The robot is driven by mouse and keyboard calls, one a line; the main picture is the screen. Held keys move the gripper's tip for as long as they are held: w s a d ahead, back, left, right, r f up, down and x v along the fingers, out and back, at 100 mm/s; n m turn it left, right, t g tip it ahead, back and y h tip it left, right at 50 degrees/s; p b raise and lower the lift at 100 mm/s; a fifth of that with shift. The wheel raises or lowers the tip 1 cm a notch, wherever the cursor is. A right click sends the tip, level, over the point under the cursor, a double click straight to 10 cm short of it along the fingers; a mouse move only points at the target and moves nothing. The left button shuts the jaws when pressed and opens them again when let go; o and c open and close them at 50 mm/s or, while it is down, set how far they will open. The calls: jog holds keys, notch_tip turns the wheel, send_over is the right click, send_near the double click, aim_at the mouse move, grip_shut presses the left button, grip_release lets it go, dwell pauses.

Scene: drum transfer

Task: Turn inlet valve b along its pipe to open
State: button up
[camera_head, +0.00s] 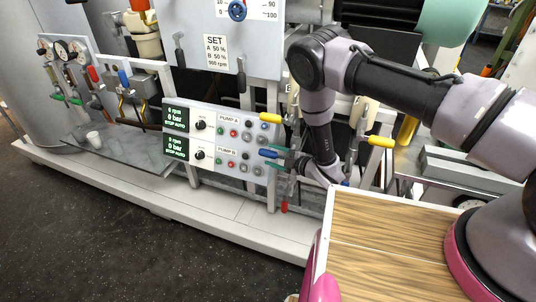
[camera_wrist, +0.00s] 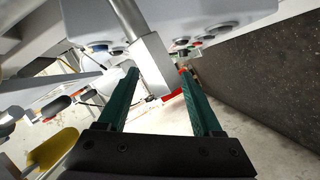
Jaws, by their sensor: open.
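My gripper (camera_head: 279,160) is in front of the pipework just right of the pump panel in the head view. In the wrist view its two green fingers (camera_wrist: 160,82) are apart. A grey block on a pipe (camera_wrist: 150,62) shows between or just beyond them, with a red part (camera_wrist: 174,97) beside it; contact cannot be told. In the head view a blue handle (camera_head: 268,153) points left at the fingers, and a red handle (camera_head: 284,207) hangs below. Yellow handles (camera_head: 270,118) and (camera_head: 381,141) sit higher up. No label shows which one is inlet valve b.
The pump panel (camera_head: 220,135) with knobs and buttons stands left of my gripper. A wood-topped surface (camera_head: 385,240) lies at front right. The dark floor (camera_head: 130,225) at front left is clear.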

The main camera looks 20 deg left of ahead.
jog(key=shift+x, duration=1.35)
grip_shut()
dwell(0.4)
